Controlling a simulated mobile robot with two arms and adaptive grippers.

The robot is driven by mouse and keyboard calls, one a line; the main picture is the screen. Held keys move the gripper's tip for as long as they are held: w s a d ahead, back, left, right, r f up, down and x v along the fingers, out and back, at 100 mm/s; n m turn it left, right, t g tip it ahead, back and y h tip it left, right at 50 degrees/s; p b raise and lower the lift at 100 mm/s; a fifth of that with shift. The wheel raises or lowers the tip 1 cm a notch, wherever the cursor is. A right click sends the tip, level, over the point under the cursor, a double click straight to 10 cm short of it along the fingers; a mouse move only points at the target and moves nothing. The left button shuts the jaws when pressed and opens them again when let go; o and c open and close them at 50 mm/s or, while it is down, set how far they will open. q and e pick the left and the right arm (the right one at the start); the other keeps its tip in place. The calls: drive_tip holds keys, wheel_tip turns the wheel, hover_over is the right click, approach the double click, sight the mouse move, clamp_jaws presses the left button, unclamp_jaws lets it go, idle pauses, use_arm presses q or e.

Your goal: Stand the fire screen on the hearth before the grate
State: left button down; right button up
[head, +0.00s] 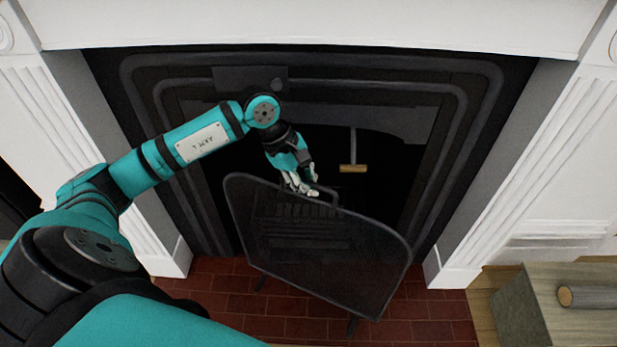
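The fire screen (318,245) is a dark mesh panel with a black frame, an arched top and small feet. It is in the middle of the head view, in front of the dark grate (305,212), and is turned at an angle to the fireplace opening. Its feet show over the red brick hearth (215,290); I cannot tell whether they touch the bricks. My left gripper (303,186) is at the handle on the screen's top edge, with its fingers closed around it. The fingertips are partly hidden. My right gripper is not in view.
White fluted surround posts stand at left (62,130) and right (545,160) of the opening. A wooden-handled tool (353,168) shows inside the firebox, behind the screen. At lower right is a grey-green wooden box (530,300) with a log-like cylinder (590,296). Bare hearth brick shows on both sides of the screen.

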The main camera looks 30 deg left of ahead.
use_arm(q)
drive_tip(key=shift+w+r, duration=0.1)
drive_tip(key=shift+r, duration=0.1)
drive_tip(key=c, duration=1.9)
unclamp_jaws()
drive_tip(key=shift+f, duration=0.2)
drive_tip(key=o, duration=0.4)
drive_tip(key=shift+r, duration=0.3)
drive_tip(key=p+v, duration=0.1)
drive_tip(key=v, duration=1)
drive_tip(key=shift+r+p, duration=0.3)
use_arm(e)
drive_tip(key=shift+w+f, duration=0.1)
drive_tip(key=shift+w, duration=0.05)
use_arm(q)
drive_tip(key=shift+s, duration=0.25)
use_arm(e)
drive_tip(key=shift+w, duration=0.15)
